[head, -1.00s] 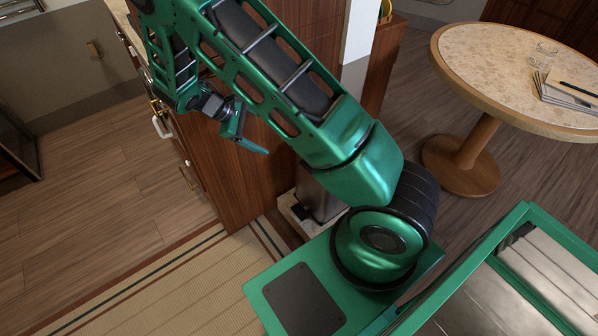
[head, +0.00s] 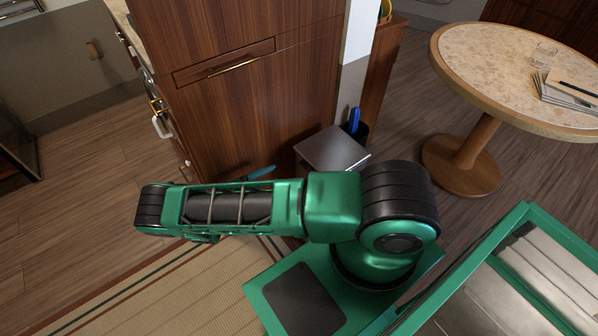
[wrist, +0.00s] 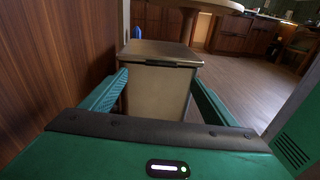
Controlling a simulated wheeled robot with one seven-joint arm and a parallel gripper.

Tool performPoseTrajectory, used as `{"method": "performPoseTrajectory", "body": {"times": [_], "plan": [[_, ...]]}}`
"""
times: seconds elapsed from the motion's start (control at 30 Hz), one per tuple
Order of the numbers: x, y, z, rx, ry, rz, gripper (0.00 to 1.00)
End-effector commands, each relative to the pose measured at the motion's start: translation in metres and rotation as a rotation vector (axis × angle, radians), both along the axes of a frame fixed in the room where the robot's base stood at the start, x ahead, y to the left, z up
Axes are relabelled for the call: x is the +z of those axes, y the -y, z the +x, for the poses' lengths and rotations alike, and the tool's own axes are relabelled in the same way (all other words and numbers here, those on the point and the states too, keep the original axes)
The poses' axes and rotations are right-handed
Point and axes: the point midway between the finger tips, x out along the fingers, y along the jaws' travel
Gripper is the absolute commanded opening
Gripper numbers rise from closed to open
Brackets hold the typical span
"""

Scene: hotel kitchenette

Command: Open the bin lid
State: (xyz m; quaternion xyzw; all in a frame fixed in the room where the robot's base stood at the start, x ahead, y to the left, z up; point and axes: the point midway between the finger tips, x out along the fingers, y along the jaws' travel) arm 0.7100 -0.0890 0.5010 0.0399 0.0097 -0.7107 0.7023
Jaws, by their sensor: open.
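The bin (head: 333,149) stands on the floor beside the wooden cabinet, and its flat grey lid is shut. In the wrist view the bin (wrist: 157,92) is straight ahead, with a pale front and a dark strip along the lid's (wrist: 160,50) front edge. My gripper (wrist: 160,76) is open and empty, its two green fingers pointing at the bin, one to each side of its front in the picture. I cannot tell the exact gap to the bin. In the head view my arm hides most of the gripper and the bin's lower part; a teal fingertip (head: 262,172) shows.
The wooden cabinet (head: 250,110) rises directly left of the bin. A dark container with a blue item (head: 354,120) stands behind the bin. A round table (head: 500,70) with a glass and papers is at the right. Open floor lies between bin and table.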

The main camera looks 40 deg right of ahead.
Motion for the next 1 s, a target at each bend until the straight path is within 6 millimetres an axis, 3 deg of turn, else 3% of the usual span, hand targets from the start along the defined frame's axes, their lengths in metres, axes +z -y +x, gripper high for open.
{"method": "performPoseTrajectory", "body": {"times": [0.13, 0.37, 0.8, 1.0], "plan": [[-0.013, 0.004, -0.007, 0.036, -0.032, -0.054, 0.81], [-0.017, 0.014, -0.009, 0.046, -0.045, -0.073, 0.81], [-0.016, 0.087, -0.007, 0.044, -0.045, -0.071, 0.81], [-0.017, 0.107, -0.006, 0.046, -0.044, -0.070, 0.81]]}}
